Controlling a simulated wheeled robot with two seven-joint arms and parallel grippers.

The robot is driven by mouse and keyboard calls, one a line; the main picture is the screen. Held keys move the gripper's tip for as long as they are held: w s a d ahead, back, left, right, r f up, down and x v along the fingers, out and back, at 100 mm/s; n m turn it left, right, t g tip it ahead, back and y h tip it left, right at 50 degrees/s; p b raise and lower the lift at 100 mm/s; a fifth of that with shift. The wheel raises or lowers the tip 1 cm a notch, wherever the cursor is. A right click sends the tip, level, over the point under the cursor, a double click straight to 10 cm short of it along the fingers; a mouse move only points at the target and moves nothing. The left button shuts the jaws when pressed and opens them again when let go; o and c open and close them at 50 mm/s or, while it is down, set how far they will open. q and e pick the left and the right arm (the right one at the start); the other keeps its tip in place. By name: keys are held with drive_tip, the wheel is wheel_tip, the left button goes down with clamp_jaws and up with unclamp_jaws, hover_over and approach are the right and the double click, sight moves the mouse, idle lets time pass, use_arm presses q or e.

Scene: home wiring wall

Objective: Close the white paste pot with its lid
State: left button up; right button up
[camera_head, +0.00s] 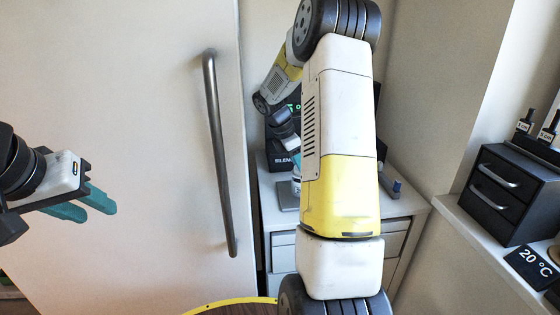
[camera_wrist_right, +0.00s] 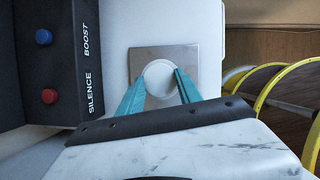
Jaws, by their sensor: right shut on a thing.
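A round white disc, the lid by its look (camera_wrist_right: 161,79), sits between the teal fingers of my right gripper (camera_wrist_right: 160,90) in the right wrist view. The gripper is shut on it, above a square metal plate (camera_wrist_right: 190,55). The lid hides what is straight under it, so I cannot tell there whether it touches the pot. In the head view a small part of a white and blue thing, perhaps the pot (camera_head: 296,184), shows above the plate, beside my right forearm, which hides most of that spot. My left gripper (camera_head: 92,204) is open and empty at the left.
A black box marked SILENCE and BOOST (camera_wrist_right: 50,55), with a blue and a red button, stands beside the plate. A white drawer cabinet (camera_head: 398,215) carries them. A tall door with a dark handle (camera_head: 218,150) is left. A black drawer unit (camera_head: 510,190) stands right.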

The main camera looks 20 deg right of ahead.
drive_tip(key=shift+f, duration=0.85)
drive_tip(key=o, duration=1.4)
drive_tip(key=v, duration=0.7)
drive_tip(key=shift+a+r, duration=0.15)
drive_tip(key=shift+r, duration=0.2)
